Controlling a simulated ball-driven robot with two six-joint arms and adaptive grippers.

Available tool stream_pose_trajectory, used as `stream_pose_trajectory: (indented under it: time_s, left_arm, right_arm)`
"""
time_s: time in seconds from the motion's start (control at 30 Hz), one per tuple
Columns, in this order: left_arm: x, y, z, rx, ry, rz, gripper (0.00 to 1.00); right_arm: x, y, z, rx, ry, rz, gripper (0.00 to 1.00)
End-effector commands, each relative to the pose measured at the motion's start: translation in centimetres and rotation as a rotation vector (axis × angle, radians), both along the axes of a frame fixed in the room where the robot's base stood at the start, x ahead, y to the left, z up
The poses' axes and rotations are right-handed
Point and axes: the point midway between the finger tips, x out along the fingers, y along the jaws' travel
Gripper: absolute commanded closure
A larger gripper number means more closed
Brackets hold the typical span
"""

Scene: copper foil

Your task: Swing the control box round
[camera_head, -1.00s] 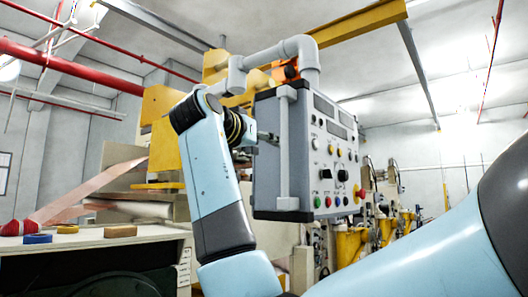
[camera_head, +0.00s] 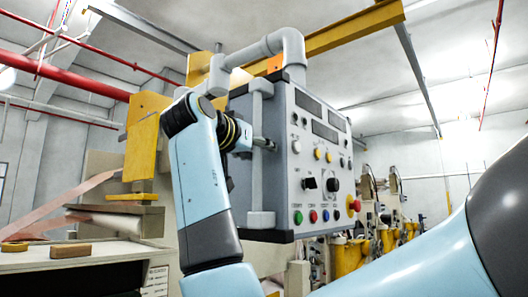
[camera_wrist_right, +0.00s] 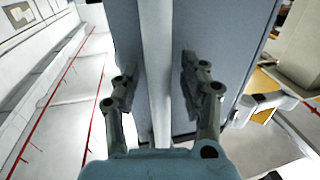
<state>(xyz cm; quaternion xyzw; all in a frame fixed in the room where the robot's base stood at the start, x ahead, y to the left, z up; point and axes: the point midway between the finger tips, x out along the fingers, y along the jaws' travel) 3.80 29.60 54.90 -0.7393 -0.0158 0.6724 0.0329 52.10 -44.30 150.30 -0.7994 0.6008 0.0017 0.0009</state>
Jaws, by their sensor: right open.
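The grey control box (camera_head: 318,150) hangs from a pipe arm (camera_head: 262,50) in the middle of the head view. Its front panel of buttons and dials faces right and partly toward me. A vertical bar handle (camera_head: 256,185) stands along its near left edge. My right gripper (camera_head: 262,143) is at this handle. In the right wrist view the handle (camera_wrist_right: 158,60) runs between the two fingers of my right gripper (camera_wrist_right: 158,83). They are open on either side of the bar, with gaps visible. My left gripper is not in view.
A yellow bracket (camera_head: 142,150) and a work table (camera_head: 85,258) with a copper strip (camera_head: 60,205) lie to the left. Yellow machinery (camera_head: 350,255) stands behind the box at right. A yellow overhead beam (camera_head: 355,26) runs above.

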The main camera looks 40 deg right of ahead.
Motion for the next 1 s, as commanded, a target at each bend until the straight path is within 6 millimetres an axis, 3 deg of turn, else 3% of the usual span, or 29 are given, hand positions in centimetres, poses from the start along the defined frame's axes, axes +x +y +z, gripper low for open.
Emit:
stream_pose_trajectory:
  time_s: [0.2,0.53,1.0]
  left_arm:
    - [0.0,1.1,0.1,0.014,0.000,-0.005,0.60]
    - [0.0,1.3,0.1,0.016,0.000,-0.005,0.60]
    - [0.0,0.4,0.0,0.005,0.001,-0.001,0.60]
  right_arm:
    - [0.0,0.0,0.0,0.000,0.000,0.000,0.56]
    - [0.0,0.0,0.0,0.000,0.000,0.000,0.99]
    - [0.0,0.1,-0.1,0.002,0.001,0.000,1.00]
